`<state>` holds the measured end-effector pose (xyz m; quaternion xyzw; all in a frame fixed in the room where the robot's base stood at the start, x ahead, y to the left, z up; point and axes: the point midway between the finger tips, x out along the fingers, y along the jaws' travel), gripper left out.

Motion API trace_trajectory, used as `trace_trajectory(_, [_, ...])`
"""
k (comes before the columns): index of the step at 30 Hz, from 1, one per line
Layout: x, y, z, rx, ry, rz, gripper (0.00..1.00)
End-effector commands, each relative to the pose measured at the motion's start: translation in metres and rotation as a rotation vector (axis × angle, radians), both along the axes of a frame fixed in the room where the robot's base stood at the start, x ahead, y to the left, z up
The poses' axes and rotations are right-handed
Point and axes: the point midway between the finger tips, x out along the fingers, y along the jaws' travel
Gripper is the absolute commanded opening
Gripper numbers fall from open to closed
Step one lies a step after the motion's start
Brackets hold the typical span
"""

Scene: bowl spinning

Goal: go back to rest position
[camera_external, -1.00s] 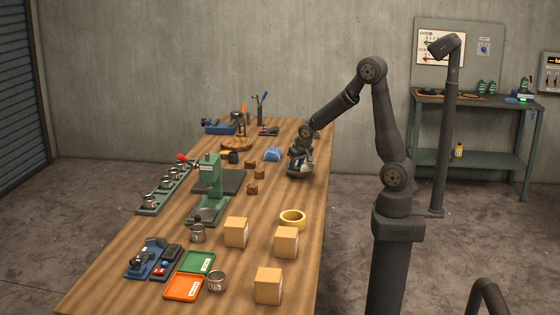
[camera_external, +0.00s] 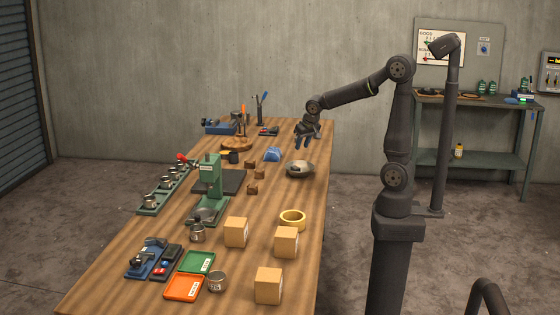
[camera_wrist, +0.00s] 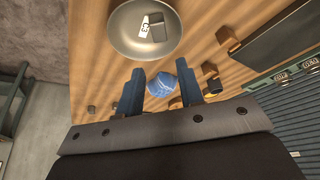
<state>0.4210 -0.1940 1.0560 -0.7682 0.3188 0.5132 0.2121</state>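My gripper (camera_external: 307,132) is raised above the far right part of the wooden table (camera_external: 268,212). In the wrist view the bowl (camera_wrist: 122,40) holds a dark block and a white tag with dark marks.
A blue crumpled cloth-like item (camera_external: 272,154) lies left of the bowl.

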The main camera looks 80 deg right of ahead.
Motion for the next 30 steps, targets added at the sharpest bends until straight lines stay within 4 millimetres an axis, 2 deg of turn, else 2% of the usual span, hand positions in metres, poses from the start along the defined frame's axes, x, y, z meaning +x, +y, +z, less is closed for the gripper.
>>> trace_trajectory(14, [0.000,0.000,-0.002,0.001,0.001,0.000,0.34])
trace_trajectory(20, [0.006,-0.007,-0.024,0.002,0.004,-0.001,0.34])
trace_trajectory(30, [0.021,-0.022,-0.075,0.002,0.004,-0.001,0.34])
